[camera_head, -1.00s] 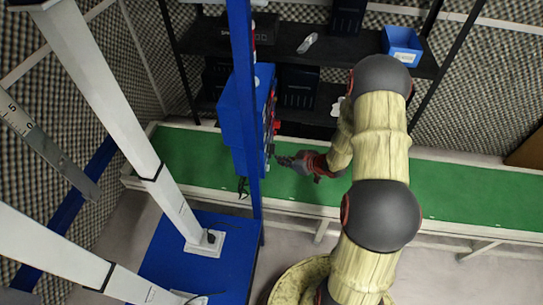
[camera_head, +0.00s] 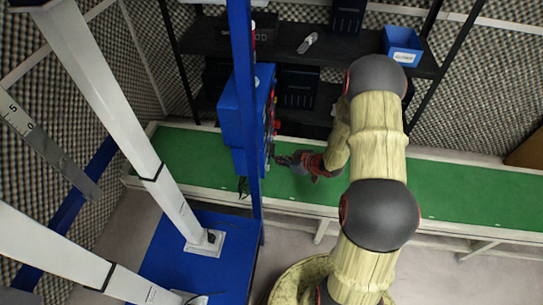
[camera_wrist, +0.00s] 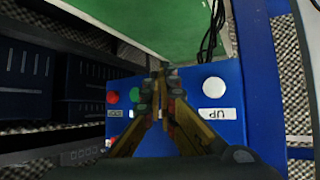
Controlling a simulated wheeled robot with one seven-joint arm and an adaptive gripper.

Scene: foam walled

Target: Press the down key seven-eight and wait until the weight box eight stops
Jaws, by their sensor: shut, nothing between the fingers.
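My gripper (camera_head: 278,160) is shut and empty, at the right face of the blue control box (camera_head: 238,115) on the blue post. In the wrist view my gripper's fingertips (camera_wrist: 158,70) come together over the box face (camera_wrist: 190,78). I cannot tell whether they touch it. A white key (camera_wrist: 214,87) with an "UP" label (camera_wrist: 217,114) is right of the fingers. A red key (camera_wrist: 113,97) and a green key (camera_wrist: 135,95) are on the left. The fingers cover the middle of the face; no down key can be read. I cannot identify weight box eight.
A green-topped bench (camera_head: 460,190) runs behind the post and my arm. A black shelf (camera_head: 335,47) with a blue bin (camera_head: 402,45) stands at the back. White slanted beams (camera_head: 110,95) rise from the blue base (camera_head: 220,265) at left. Cables hang below the box.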

